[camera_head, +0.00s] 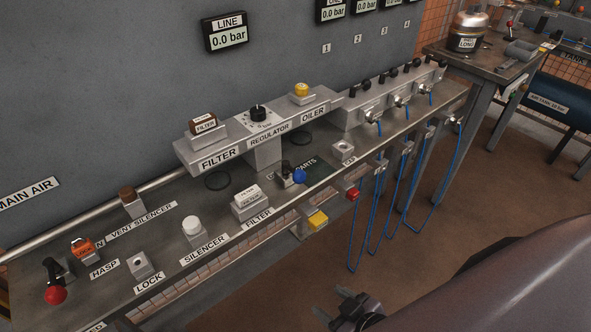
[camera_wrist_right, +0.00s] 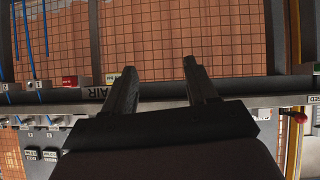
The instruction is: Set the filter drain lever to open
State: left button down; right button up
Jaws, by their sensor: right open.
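The regulator unit stands on the grey bench, with its filter block (camera_head: 221,157) at the left end under a brown-topped filter part. A small black lever with a blue knob (camera_head: 299,176) stands below the unit, beside the parts label; I cannot tell whether it is the filter drain lever, and no drain label is readable. My right gripper (camera_head: 334,303) is open and empty, low in front of the bench and well apart from it. Its two fingers also show spread in the right wrist view (camera_wrist_right: 159,68), with nothing between them. My left gripper is not in view.
A red-ball lever (camera_head: 55,292) stands at the bench's left end. A silencer (camera_head: 192,229), a spare filter (camera_head: 247,203), a yellow button (camera_head: 317,219) and a red button (camera_head: 353,194) line the front. Blue hoses (camera_head: 398,180) hang at the right. The floor before the bench is clear.

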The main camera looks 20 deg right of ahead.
jog(key=w+d+r+n+t+h, duration=0.1)
jog(key=w+d+r+n+t, duration=0.15)
jog(key=w+n, duration=0.5)
jog(key=n+t+b, duration=0.1)
jog(key=n+t, duration=0.4)
jog(key=n, duration=1.8)
send_near(303, 181)
jog(key=w, duration=0.4)
jog(key=shift+w+a, duration=0.2)
jog(key=shift+w, duration=0.15)
jog(key=shift+w+r, duration=0.2)
jog(key=shift+w, duration=0.4)
jog(key=shift+w+a+f, duration=0.1)
jog(key=shift+w, duration=1.35)
jog(key=shift+w+a, duration=0.1)
jog(key=shift+w, duration=1.4)
jog(key=c, duration=1)
